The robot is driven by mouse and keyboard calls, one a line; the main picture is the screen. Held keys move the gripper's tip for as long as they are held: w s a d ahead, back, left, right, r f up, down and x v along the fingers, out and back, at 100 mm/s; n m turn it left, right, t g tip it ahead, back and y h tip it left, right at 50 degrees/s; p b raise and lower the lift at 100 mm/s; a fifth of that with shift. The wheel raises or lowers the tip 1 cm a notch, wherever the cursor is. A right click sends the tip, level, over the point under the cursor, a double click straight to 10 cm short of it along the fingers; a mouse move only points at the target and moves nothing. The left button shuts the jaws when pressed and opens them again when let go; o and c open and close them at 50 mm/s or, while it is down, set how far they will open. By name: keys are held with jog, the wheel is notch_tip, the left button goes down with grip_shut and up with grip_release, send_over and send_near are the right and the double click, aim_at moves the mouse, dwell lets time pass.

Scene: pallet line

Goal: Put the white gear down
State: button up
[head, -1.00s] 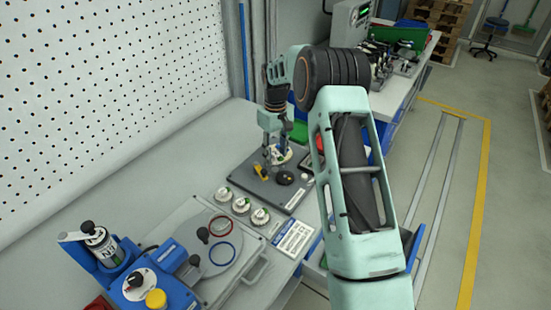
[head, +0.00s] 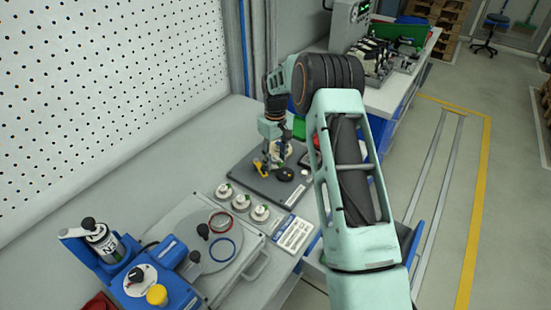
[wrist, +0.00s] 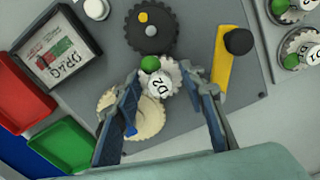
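A small white gear (wrist: 161,79) marked D2, with a green knob, sits between my fingertips in the wrist view. My gripper (wrist: 162,76) appears shut on it, one blue finger at each side; it also shows in the head view (head: 273,160), low over the dark grey plate (head: 248,183). A black gear (wrist: 151,31) lies just beyond the white gear. A larger cream gear (wrist: 146,120) lies to its left and nearer, partly hidden by my left finger. Whether the white gear rests on the plate or its teeth touch the others is unclear.
A yellow lever with a black knob (wrist: 224,63) stands right of the gripper. Three white round pieces (head: 241,202) line the plate's near side. Red (wrist: 22,95) and green (wrist: 61,145) bins and a labelled tray (wrist: 58,47) lie to the wrist view's left.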

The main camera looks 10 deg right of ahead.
aim_at(275, 158)
jog(key=o, duration=0.4)
jog(key=shift+f, duration=0.1)
jog(key=shift+c, duration=0.2)
jog(key=shift+r+p, duration=0.6)
jog(key=shift+r, duration=0.1)
notch_tip(275, 158, up, 12)
jog(key=b, duration=0.2)
